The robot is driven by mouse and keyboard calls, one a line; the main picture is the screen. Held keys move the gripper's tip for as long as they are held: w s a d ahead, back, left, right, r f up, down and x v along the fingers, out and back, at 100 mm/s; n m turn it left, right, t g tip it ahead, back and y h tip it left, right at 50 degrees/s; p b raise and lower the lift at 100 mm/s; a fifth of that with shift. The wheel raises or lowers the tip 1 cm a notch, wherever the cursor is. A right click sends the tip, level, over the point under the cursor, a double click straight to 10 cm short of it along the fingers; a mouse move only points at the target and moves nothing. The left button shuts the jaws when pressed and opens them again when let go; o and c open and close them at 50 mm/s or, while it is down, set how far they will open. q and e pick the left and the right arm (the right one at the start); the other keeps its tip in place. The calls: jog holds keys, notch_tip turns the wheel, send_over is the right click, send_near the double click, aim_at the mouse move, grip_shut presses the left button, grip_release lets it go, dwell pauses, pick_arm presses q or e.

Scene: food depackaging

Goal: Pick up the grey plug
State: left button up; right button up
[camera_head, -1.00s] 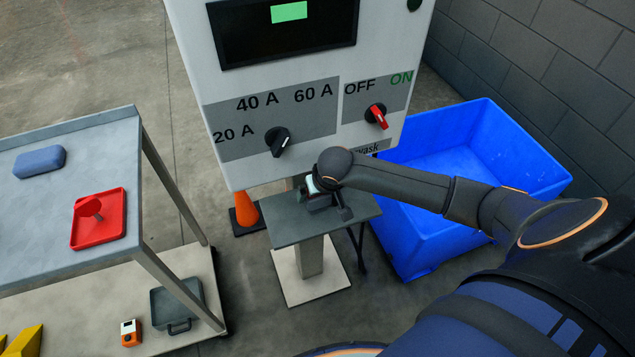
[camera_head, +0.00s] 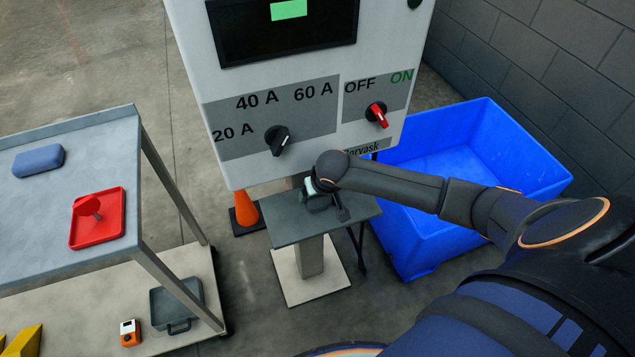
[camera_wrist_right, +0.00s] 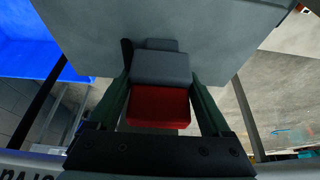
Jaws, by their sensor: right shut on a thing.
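The grey plug (camera_wrist_right: 161,68) shows in the right wrist view as a dark grey block with a red rear part (camera_wrist_right: 158,106). My right gripper (camera_wrist_right: 160,84) has one dark green finger on each side of it and is shut on it. In the head view my right gripper (camera_head: 318,193) is at the small grey shelf (camera_head: 290,232) below the control box; the arm hides much of the plug there. I cannot tell whether the plug touches the shelf. My left gripper is not in view.
The control box (camera_head: 240,168), with two knobs, stands just behind the gripper. A blue bin (camera_head: 420,247) is to the right, an orange cone (camera_head: 245,209) beside the stand. A grey cart (camera_head: 60,218) with a red tray (camera_head: 108,233) and blue block (camera_head: 39,161) is left.

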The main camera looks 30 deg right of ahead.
grip_shut()
jog(key=shift+r, duration=0.1)
